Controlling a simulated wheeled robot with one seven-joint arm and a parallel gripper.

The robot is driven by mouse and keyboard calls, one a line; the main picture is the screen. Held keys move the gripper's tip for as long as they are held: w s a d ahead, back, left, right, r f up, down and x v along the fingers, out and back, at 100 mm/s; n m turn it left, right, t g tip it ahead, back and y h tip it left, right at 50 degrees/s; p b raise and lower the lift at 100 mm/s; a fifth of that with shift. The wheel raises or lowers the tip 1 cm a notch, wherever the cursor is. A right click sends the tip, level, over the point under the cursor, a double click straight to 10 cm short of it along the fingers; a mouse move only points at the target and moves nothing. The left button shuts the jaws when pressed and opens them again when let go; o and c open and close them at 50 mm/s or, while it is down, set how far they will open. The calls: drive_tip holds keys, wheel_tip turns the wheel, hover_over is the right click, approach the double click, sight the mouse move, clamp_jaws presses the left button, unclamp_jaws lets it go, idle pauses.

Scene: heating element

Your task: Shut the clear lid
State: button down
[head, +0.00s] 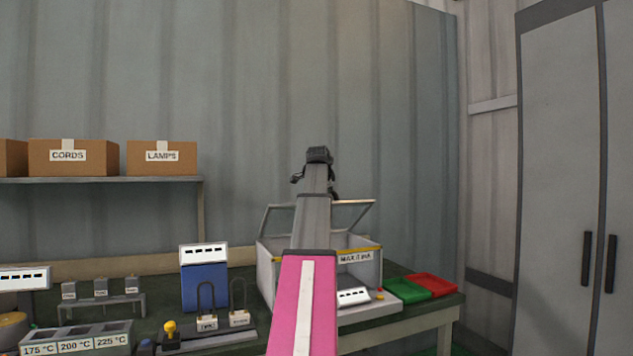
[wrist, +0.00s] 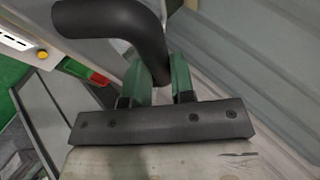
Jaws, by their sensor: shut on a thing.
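The clear lid (head: 349,215) stands raised and tilted above a pale open box (head: 362,272) with a yellow-edged rim in the head view. My arm crosses in front of both and hides their middle. In the wrist view my gripper (wrist: 160,84) has its green fingers closed around a thick black curved bar (wrist: 118,16), which looks like the lid's handle. Where the bar joins the lid cannot be seen clearly. In the head view my fingers are hidden behind the arm.
Green (head: 406,288) and red (head: 432,284) trays lie right of the box. A blue block (head: 204,287), padlock-like pieces (head: 207,322) and a labelled temperature holder (head: 76,340) stand to the left. A corrugated wall rises behind the bench. A grey cabinet (head: 560,180) stands right.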

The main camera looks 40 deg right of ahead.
drive_tip(key=s+a+f+t+h, duration=0.1)
drive_tip(key=s+f, duration=0.3)
drive_tip(key=f, duration=0.4)
drive_tip(key=s+a+f+m+t, duration=0.1)
drive_tip(key=s+a+f+t, duration=0.1)
drive_tip(key=s+f, duration=0.3)
drive_tip(key=shift+f+t+h, duration=0.4)
drive_tip(key=shift+f, duration=1.3)
drive_tip(key=c, duration=1)
unclamp_jaws()
drive_tip(key=shift+f, duration=0.15)
drive_tip(key=shift+o, duration=0.2)
drive_tip(key=shift+w, duration=0.1)
drive_tip(key=shift+r, duration=0.25)
drive_tip(key=v, duration=1)
drive_tip(key=shift+s+a, duration=0.2)
drive_tip(key=shift+s, duration=0.05)
drive_tip(key=shift+r, duration=0.1)
